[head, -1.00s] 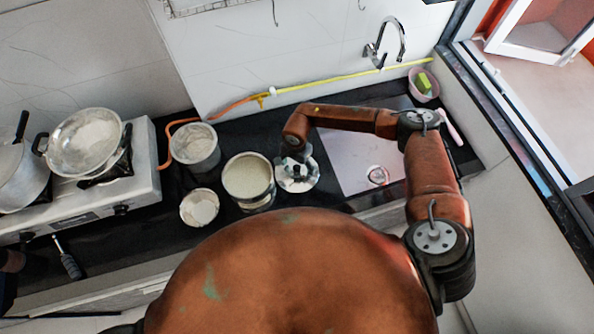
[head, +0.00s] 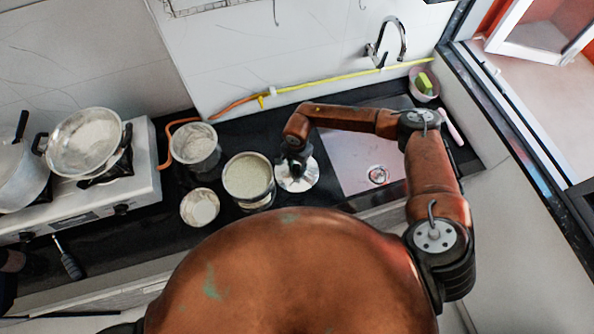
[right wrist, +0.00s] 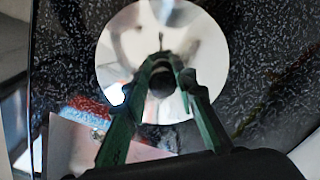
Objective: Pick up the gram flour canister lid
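The lid (head: 297,183), a round shiny metal disc, lies on the dark counter to the right of an open canister (head: 248,200) of pale flour. In the right wrist view the lid (right wrist: 115,60) shows from above with a dark knob (right wrist: 161,84) at its middle. My right gripper (head: 295,162) is over the lid, pointing down. Its green fingers (right wrist: 164,64) have come together around the knob and look shut on it. The lid appears still at counter level.
Another open pot (head: 196,160) and a small bowl (head: 200,208) stand left of the canister. The stove with pans (head: 85,140) is further left. The sink (head: 355,165) is to the right, under a tap (head: 385,45). A yellow hose (head: 330,83) runs behind.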

